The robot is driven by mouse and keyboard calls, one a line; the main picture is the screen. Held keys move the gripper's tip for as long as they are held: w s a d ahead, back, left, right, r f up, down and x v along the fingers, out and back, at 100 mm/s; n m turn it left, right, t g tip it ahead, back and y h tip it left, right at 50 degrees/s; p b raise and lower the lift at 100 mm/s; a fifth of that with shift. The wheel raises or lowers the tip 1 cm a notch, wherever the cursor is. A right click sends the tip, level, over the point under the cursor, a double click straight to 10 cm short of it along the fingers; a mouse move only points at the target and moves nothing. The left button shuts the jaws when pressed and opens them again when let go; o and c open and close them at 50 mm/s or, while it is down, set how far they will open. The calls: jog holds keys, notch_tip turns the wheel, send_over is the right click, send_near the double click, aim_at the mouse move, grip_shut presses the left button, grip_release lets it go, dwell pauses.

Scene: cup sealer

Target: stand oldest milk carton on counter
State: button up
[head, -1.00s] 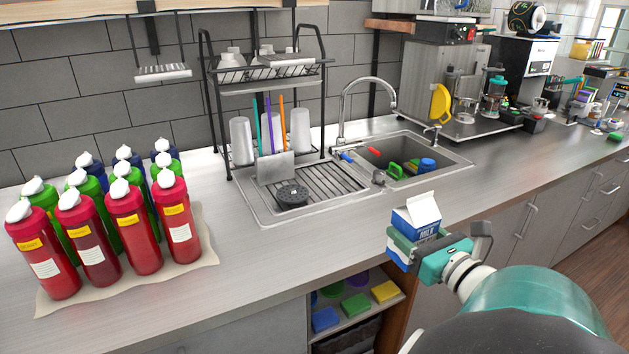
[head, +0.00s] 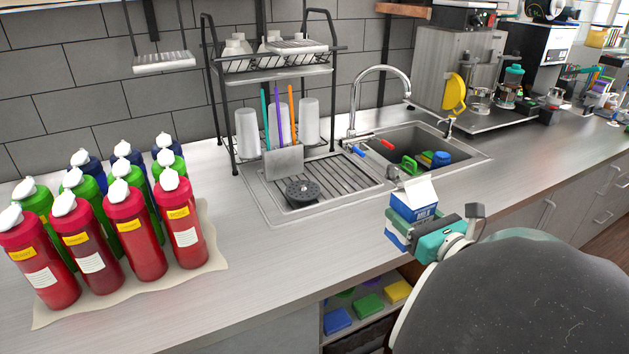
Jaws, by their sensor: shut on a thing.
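A small blue and white milk carton (head: 414,203) with a gabled white top and the word MILK shows in the head view, right of the middle. My gripper (head: 412,234) is shut on its lower part and holds it roughly upright, with a slight tilt. The carton appears by the front edge of the counter (head: 290,250); I cannot tell whether its base touches anything. The gripper hides the carton's lower part. No date can be read on it.
Several red, green and blue bottles (head: 120,230) stand on a mat at the left. A drying rack (head: 270,75) and a sink (head: 440,150) are behind. The counter between bottles and carton is clear. An open shelf (head: 365,310) holds coloured blocks below.

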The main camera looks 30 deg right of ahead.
jog(key=w+d+f, duration=0.1)
jog(key=w+f, duration=0.2)
jog(key=w+d+f, duration=0.2)
jog(key=w+f, duration=0.1)
jog(key=w+d+f, duration=0.2)
jog(key=w+f, duration=0.1)
jog(key=w, duration=0.1)
jog(key=shift+d, duration=0.2)
jog(key=shift+f, duration=1.4)
jog(key=shift+f, duration=0.15)
jog(key=o, duration=1.3)
jog(key=shift+o, duration=0.2)
